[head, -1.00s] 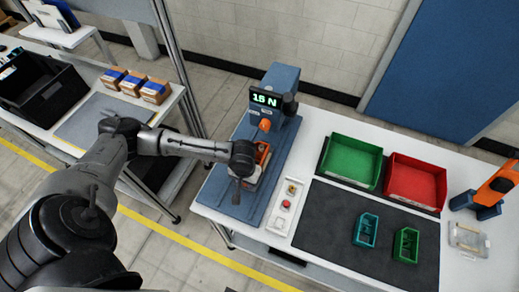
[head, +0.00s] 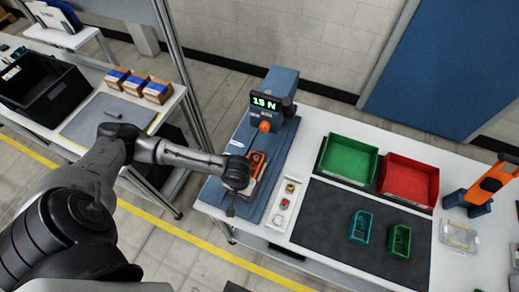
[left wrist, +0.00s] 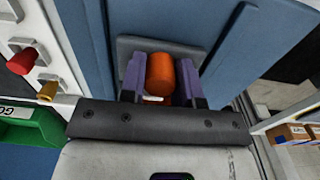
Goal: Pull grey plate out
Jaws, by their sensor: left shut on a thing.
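The grey plate (left wrist: 190,50) shows in the left wrist view as a flat grey piece with an orange cylindrical handle (left wrist: 160,74) in front of it, against the blue fixture (left wrist: 235,55). My left gripper (left wrist: 162,88) has its purple fingers shut on either side of the handle. In the head view my left gripper (head: 232,200) is at the front of the blue press (head: 275,95), low over its base. An orange part (head: 257,162) shows just behind it. The wrist hides most of the plate there. My right gripper is not in view.
The press display (head: 265,102) reads 15 N. A button panel (head: 286,203) lies right of the press base. Green (head: 347,160) and red (head: 412,182) bins and two small trays stand further right. Free floor lies in front of the table.

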